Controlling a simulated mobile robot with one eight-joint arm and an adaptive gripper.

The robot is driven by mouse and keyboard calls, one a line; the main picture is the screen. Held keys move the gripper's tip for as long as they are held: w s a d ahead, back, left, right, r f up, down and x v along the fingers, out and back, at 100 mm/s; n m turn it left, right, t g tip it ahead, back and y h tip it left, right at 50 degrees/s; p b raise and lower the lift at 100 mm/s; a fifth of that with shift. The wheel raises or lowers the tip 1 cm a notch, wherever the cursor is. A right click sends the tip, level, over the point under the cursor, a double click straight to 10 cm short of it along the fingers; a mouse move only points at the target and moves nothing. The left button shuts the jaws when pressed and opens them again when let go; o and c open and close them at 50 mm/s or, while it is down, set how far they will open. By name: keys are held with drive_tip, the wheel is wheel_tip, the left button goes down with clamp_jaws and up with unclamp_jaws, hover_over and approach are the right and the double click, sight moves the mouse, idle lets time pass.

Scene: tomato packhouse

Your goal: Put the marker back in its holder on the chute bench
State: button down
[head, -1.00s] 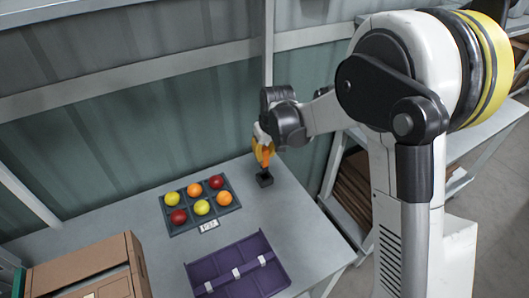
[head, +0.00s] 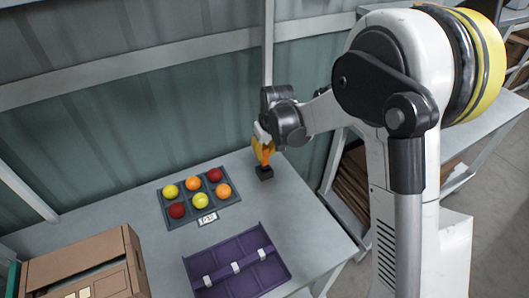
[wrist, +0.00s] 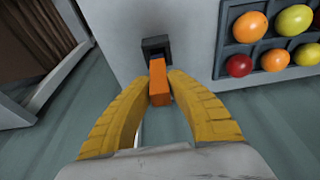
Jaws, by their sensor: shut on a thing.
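The marker (wrist: 159,84) is an orange block-like stick held between the yellow fingers of my gripper (wrist: 157,92). In the head view my gripper (head: 263,153) points down at the back right of the bench, with a bit of orange showing at its fingers. The holder (head: 265,173) is a small black block on the bench directly below; it also shows in the wrist view (wrist: 154,43), with a dark opening. The marker's far end overlaps the holder in the picture. Whether its tip is inside the opening or just above it, I cannot tell.
A dark tray (head: 171,222) of red, orange and yellow tomatoes lies left of the holder. A purple divided tray (head: 270,273) lies in front. A cardboard box (head: 126,252) stands at the left. The bench (head: 290,205) is clear around the holder, near its right edge.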

sight(264, 146)
drive_tip(key=shift+f+b, duration=1.4)
drive_tip(key=shift+f, duration=0.4)
drive_tip(key=c, duration=1.3)
unclamp_jaws()
drive_tip(key=shift+c, duration=0.2)
drive_tip(key=c, duration=0.3)
drive_tip(key=shift+r+p, duration=2.3)
drive_tip(key=shift+r, duration=1.2)
